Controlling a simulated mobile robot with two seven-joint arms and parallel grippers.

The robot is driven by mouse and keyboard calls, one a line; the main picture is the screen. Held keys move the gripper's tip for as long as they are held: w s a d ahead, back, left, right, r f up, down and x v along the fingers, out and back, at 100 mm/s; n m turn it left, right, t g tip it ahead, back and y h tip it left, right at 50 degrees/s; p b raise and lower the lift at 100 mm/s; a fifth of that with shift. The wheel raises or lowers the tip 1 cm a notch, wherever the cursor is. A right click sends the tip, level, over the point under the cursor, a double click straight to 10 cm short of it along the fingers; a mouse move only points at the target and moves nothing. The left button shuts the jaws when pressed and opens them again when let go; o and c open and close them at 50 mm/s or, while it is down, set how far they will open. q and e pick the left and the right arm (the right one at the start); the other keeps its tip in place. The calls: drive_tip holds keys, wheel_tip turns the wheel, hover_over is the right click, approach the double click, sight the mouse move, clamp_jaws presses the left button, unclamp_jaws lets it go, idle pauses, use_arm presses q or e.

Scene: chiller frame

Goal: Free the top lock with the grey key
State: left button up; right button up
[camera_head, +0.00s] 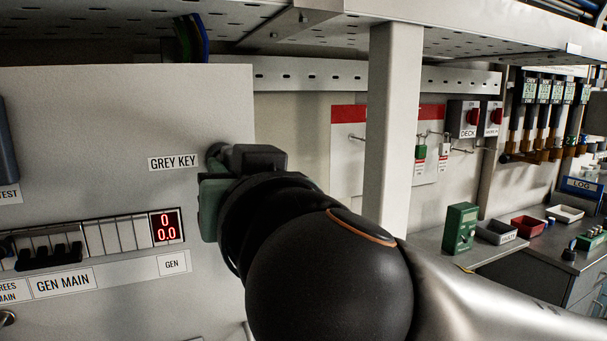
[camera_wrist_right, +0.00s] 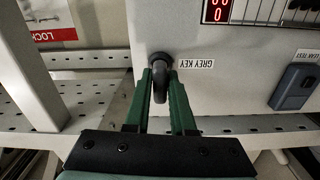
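The dark grey key (camera_wrist_right: 160,82) sits in a round lock on the light panel (camera_head: 110,110), beside the label GREY KEY (camera_head: 173,162). In the right wrist view, which is upside down, the two green fingers of my right gripper (camera_wrist_right: 161,88) stand on either side of the key's handle. I cannot tell whether both fingers press on it. In the head view my right gripper (camera_head: 210,190) is at the panel by the label, and my wrist hides most of the key and the fingers. My left gripper is not in view. I cannot make out which lock is the top lock.
A red display (camera_head: 166,226) and a row of switches sit lower on the panel. A grey post (camera_head: 392,130) stands right of my wrist, under a perforated shelf. Farther right are a red-and-white board with hanging locks, DECK switches (camera_head: 463,119), and a bench with trays.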

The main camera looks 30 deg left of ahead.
drive_tip(key=shift+f+m+b, duration=0.15)
drive_tip(key=shift+m+b, duration=0.2)
drive_tip(key=shift+m, duration=0.55)
drive_tip(key=shift+m+b, duration=0.5)
drive_tip(key=shift+b, duration=0.1)
drive_tip(key=shift+m+b, duration=0.3)
drive_tip(key=shift+m, duration=0.6)
